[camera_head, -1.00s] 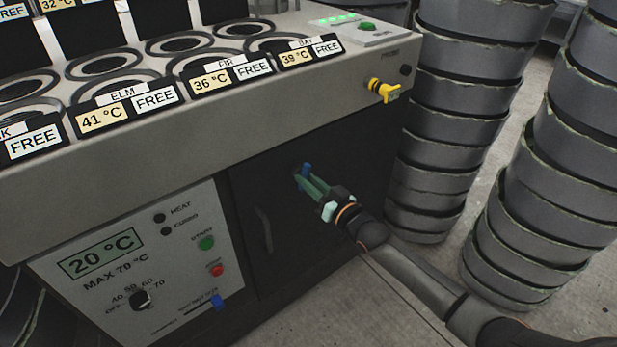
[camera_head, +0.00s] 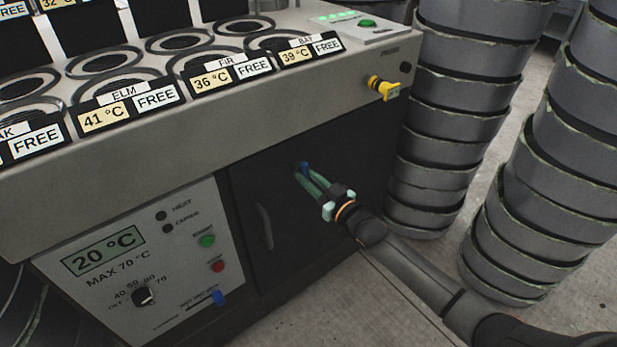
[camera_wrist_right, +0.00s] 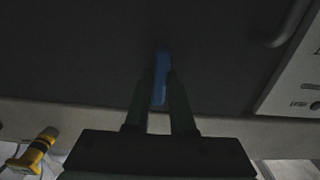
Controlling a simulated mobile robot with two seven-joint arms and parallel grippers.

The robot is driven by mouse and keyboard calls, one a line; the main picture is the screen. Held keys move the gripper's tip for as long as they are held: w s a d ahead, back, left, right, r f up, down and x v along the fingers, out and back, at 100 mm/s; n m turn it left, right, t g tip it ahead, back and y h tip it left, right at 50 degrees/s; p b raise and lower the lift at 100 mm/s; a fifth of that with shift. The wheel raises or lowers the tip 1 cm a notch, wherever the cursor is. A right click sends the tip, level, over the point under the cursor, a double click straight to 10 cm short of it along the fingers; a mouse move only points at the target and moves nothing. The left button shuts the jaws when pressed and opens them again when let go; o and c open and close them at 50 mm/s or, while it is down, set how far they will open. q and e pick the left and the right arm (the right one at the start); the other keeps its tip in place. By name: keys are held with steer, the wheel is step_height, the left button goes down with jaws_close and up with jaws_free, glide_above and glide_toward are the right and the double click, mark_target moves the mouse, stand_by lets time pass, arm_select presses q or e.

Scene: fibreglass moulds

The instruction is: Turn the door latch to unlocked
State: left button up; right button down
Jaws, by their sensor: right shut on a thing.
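The door latch (camera_head: 304,166) is a small blue handle on the dark cabinet door (camera_head: 330,145), below the machine's front ledge. My right gripper (camera_head: 309,180) reaches in from the lower right and is shut on the latch. In the right wrist view the blue latch (camera_wrist_right: 161,76) stands between the two fingers of my right gripper (camera_wrist_right: 163,98), lengthwise along them in that picture. The fingers hide part of the latch, and I see no marking of its positions. My left gripper is in neither current view.
A curved door handle (camera_head: 265,228) is left of the latch. The control panel (camera_head: 150,262) shows 20 °C, with a dial, buttons and a blue slider. A yellow plug (camera_head: 383,88) sticks out of the ledge. Tall stacks of grey moulds (camera_head: 455,120) stand close on the right.

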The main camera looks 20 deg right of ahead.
arm_select(q)
steer(key=shift+r, duration=0.15)
arm_select(e)
steer(key=c, duration=0.8)
jaws_free()
steer(key=shift+o, duration=0.2)
arm_select(q)
steer(key=shift+s+a+r+p, duration=0.15)
steer(key=shift+r+p, duration=0.35)
steer(key=shift+p, duration=0.5)
arm_select(e)
steer(key=v, duration=1.2)
steer(key=shift+s, duration=0.2)
